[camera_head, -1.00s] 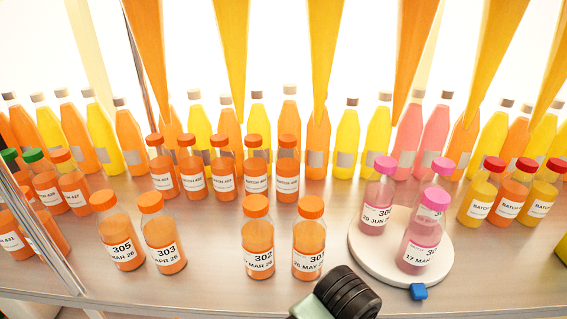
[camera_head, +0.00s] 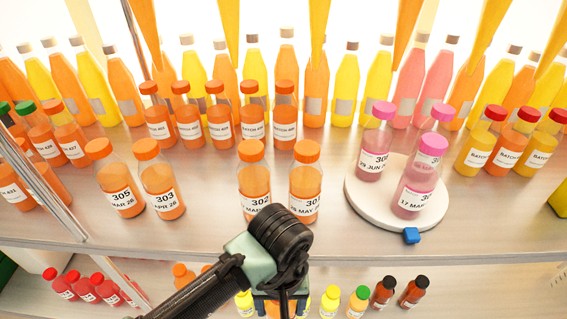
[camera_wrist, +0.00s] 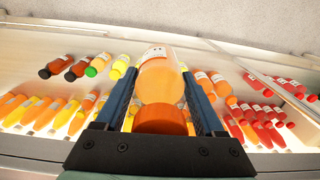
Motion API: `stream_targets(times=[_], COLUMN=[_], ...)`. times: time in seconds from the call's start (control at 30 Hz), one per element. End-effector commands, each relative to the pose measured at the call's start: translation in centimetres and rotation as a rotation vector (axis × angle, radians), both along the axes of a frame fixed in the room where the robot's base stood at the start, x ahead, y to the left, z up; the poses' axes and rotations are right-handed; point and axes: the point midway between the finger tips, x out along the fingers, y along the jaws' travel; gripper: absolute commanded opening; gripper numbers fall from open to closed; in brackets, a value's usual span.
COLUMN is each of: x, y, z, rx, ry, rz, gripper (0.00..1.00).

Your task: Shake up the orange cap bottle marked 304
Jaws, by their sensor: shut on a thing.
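An orange-capped bottle (camera_wrist: 158,82) with pale orange juice is held in my gripper (camera_wrist: 160,92), between its two blue fingers, in the wrist view. Its cap points toward the wrist camera. Its white label is turned mostly away and I cannot read its number. In the head view my arm hides most of the gripper (camera_head: 278,304), low in front of the upper shelf. Orange-capped bottles marked 305 (camera_head: 118,185), 303 (camera_head: 163,187), 302 (camera_head: 254,185) and 301 (camera_head: 304,188) stand upright on the shelf. A gap lies between 303 and 302.
A round white plate (camera_head: 362,205) with pink-capped bottles (camera_head: 420,180) and a blue block (camera_head: 411,236) are at the right. Taller juice bottles line the back. The shelf edge (camera_head: 460,256) runs above a lower shelf with red-capped (camera_head: 108,290) and dark-capped bottles (camera_head: 411,293).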

Motion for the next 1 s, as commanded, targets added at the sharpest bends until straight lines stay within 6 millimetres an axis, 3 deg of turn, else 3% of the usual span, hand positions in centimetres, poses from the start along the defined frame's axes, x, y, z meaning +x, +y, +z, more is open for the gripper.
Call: stream_targets(times=[0.03, 0.13, 0.2, 0.27, 0.33, 0.4, 1.0], x=[-0.1, -0.6, -0.4, -0.2, 0.0, -0.1, -0.1], y=[-0.8, -6.8, -7.9, -6.3, -2.0, 0.0, -0.5], z=[-0.1, -0.2, -0.2, 0.0, 0.1, 0.0, -0.1], rx=[-0.009, -0.017, -0.01, -0.003, 0.003, -0.001, -0.007], ry=[0.002, 0.006, 0.004, 0.0, -0.002, 0.0, 0.001], rz=[-0.012, -0.027, -0.015, -0.001, 0.009, -0.001, -0.009], gripper=[0.0, 0.0, 0.0, 0.0, 0.0, 0.0, 0.0])
